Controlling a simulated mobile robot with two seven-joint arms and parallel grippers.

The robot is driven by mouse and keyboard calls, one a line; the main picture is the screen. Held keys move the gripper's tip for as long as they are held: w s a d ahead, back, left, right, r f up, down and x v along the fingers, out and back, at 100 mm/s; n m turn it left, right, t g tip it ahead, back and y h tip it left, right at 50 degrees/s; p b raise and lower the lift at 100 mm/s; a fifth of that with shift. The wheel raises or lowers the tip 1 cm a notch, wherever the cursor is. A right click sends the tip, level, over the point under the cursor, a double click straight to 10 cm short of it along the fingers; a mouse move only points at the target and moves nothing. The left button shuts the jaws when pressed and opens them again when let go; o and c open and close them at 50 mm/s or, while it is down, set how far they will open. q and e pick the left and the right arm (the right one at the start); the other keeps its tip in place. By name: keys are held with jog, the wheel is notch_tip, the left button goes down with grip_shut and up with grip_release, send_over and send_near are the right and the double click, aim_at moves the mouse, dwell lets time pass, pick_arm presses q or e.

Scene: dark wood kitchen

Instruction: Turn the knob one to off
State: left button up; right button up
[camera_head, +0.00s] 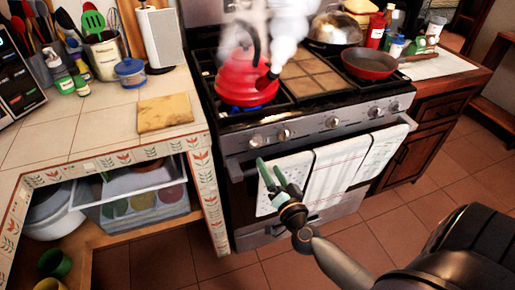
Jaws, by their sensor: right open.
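The stove's front panel (310,129) carries a row of several silver knobs, with the leftmost knob (256,139) and another knob (284,134) close beside it. I cannot tell from the picture which one is knob one. A blue flame shows under the red kettle (240,76) on the left burner, and steam rises from it. My right gripper (270,171), with green fingers, is open and empty. In the picture it is just below the two left knobs, in front of the oven door and towels, and apart from the knobs. My left gripper is not in view.
Towels (340,165) hang on the oven handle below the knobs. A red pan (369,65) sits on the right side of the stove. A tiled counter (60,140) with utensils and jars stands left. The floor (400,232) before the stove is clear.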

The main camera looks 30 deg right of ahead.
aim_at(257, 145)
jog(key=x, duration=0.9)
jog(key=shift+a+b, duration=0.1)
jog(key=shift+b, duration=0.3)
grip_shut()
